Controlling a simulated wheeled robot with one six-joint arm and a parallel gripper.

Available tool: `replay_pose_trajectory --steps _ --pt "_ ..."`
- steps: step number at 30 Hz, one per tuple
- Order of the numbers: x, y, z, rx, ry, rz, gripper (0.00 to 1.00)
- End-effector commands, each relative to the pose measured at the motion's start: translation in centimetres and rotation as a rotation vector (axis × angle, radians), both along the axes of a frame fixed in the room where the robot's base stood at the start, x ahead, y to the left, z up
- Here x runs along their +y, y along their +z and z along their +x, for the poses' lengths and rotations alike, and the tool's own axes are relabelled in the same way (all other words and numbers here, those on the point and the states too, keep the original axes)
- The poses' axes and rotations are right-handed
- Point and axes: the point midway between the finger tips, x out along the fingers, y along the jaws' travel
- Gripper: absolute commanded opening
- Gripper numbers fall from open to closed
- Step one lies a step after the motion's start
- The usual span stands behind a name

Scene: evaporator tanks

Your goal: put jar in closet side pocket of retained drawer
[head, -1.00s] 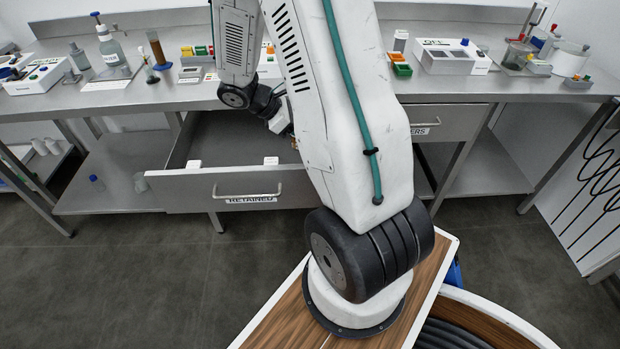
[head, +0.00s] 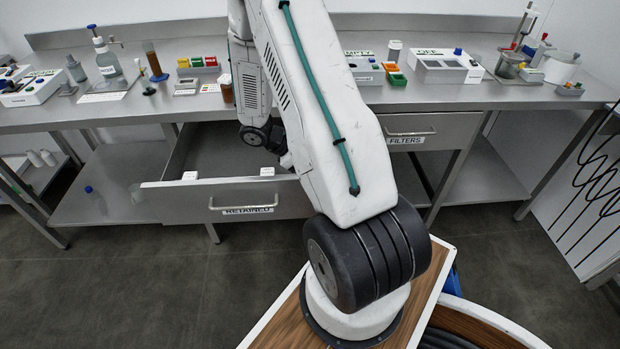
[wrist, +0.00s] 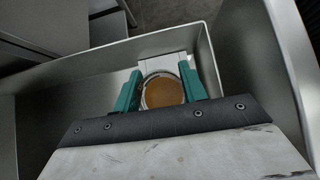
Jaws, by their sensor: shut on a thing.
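The drawer labelled RETAINED (head: 165,207) stands pulled open under the bench; its metal walls also show in the wrist view (wrist: 245,75). My gripper (wrist: 161,84), with teal fingers, is shut on the jar (wrist: 162,92), which has a round rim and amber-brown contents seen from above. Gripper and jar are over or inside the drawer, close to a white block (wrist: 172,63); I cannot tell whether the jar touches the drawer floor. In the head view my arm hides the jar and gripper. White pieces (head: 190,175) (head: 267,171) sit along the drawer's front wall.
The FILTERS drawer (head: 432,130) is shut, right of the open one. Floor before the open drawer is clear.

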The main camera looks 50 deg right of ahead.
Motion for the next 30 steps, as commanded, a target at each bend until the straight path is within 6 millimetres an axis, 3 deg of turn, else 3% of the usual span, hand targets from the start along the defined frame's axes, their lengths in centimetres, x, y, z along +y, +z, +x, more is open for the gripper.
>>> replay_pose_trajectory --steps 12,23,24,26,30 --pt "0.0 -4.6 0.0 0.000 0.000 0.000 0.10" --pt "0.0 -5.1 0.0 0.000 0.000 0.000 0.10" --pt "0.0 -5.1 0.0 -0.001 0.001 0.000 0.47" --pt "0.0 -5.1 0.0 -0.001 0.001 0.000 0.64" --pt "0.0 -5.0 0.0 -0.001 0.000 -0.001 0.64"
